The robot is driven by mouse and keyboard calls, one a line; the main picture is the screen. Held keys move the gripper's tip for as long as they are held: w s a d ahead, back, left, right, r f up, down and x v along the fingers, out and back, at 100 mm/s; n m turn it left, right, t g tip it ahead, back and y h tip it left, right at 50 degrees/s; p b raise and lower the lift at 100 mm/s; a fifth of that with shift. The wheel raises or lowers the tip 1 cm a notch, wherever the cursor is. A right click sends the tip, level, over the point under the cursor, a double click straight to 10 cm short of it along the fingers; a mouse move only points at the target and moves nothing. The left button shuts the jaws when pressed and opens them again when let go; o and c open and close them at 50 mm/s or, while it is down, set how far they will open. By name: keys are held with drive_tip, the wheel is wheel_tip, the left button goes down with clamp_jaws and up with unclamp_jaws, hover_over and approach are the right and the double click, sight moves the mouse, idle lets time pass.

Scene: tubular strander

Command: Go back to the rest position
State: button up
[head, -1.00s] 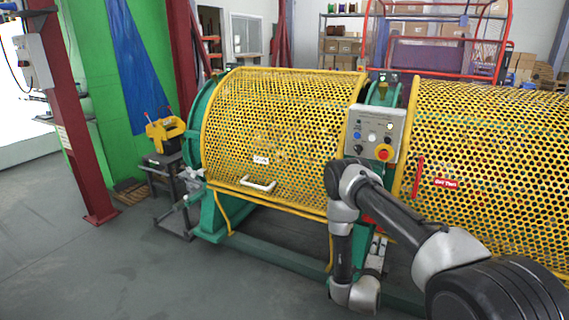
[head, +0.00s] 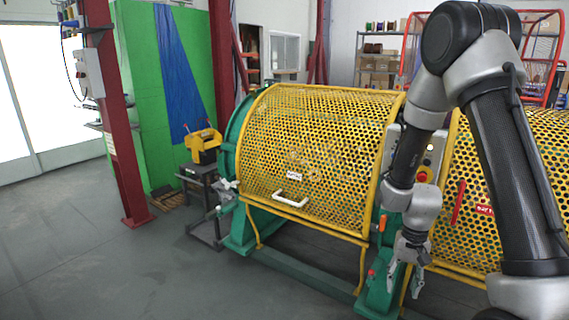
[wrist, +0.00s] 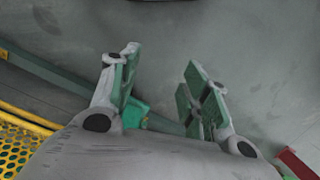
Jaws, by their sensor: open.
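My gripper (head: 405,277) hangs pointing down at the end of my folded arm, in front of the green stand between the two yellow mesh guards. In the wrist view my gripper (wrist: 158,95) shows two fingers with green pads set apart, with nothing between them. Grey floor lies beyond the fingertips. My arm covers part of the control panel (head: 432,150).
The left yellow mesh guard (head: 310,150) is closed, with a white handle (head: 290,200). Another mesh guard (head: 485,190) stands behind my arm. A red column (head: 118,130) and a yellow device on a stand (head: 203,143) are at left. Floor at front left is clear.

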drive_tip(key=s+d+r+n+t, duration=0.1)
drive_tip(key=s+r, duration=0.4)
drive_tip(key=r, duration=0.5)
drive_tip(key=s+d+r+n+t, duration=0.1)
drive_tip(key=s+r, duration=0.4)
drive_tip(key=r, duration=0.6)
drive_tip(key=s+d+r+n+t, duration=0.1)
drive_tip(key=s+r+t, duration=0.3)
drive_tip(key=r, duration=0.7)
drive_tip(key=shift+s+d+r+n+h, duration=0.15)
drive_tip(key=shift+s+d+n+h, duration=0.25)
drive_tip(key=shift+s+d, duration=0.4)
drive_tip(key=shift+s+a, duration=0.1)
drive_tip(key=shift+a, duration=0.05)
